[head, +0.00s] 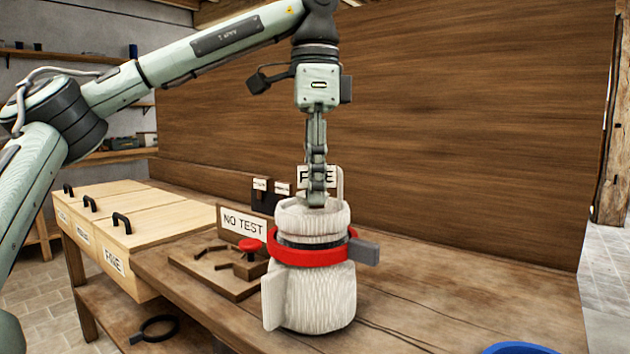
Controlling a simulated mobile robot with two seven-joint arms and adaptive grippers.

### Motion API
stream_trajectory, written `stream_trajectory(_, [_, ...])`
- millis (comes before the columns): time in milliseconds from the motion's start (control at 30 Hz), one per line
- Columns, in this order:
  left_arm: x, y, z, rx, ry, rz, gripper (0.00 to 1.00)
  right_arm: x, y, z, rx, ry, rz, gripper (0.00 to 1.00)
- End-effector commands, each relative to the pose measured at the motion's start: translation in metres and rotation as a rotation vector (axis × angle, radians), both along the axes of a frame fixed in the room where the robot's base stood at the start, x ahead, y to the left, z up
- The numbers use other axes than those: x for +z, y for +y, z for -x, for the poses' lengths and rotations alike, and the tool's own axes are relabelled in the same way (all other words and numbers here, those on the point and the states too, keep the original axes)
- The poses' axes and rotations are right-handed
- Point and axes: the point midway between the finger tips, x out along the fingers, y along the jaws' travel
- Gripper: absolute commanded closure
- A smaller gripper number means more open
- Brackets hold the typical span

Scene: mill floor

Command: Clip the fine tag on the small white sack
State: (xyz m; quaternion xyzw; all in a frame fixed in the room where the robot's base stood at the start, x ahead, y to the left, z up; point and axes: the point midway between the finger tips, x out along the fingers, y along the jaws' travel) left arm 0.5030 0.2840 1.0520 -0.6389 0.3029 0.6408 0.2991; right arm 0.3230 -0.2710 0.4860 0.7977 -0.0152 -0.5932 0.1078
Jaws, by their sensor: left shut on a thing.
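The small white sack (310,295) stands upright on the wooden bench, with a dark band and a red ring (310,258) with a grey handle around its upper part. My left gripper (317,198) points straight down over the sack's top, shut on the fine tag (304,177). The fingers hide the middle of the tag's lettering; the F and the E show on either side. The tag is upright at the sack's mouth; I cannot tell whether it touches the sack. My right gripper is not in view.
Left on the bench are lidded wooden bins (150,222) with black handles, one labelled FINE. A NO TEST sign (243,223), a wooden board with a red knob (249,245) and a dark holder with small labels stand behind the sack. A blue ring (518,348) is at bottom right.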

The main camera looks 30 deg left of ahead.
Motion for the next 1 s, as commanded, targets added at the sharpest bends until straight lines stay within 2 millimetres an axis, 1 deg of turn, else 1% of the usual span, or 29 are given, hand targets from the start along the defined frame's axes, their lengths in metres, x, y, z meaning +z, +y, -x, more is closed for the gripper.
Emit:
stream_trajectory(167, [-0.003,0.000,0.000,0.000,0.000,0.000,0.98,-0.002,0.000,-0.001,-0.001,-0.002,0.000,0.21])
stream_trajectory(1000, [-0.033,0.000,0.000,0.000,0.000,0.000,0.98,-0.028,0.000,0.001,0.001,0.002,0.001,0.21])
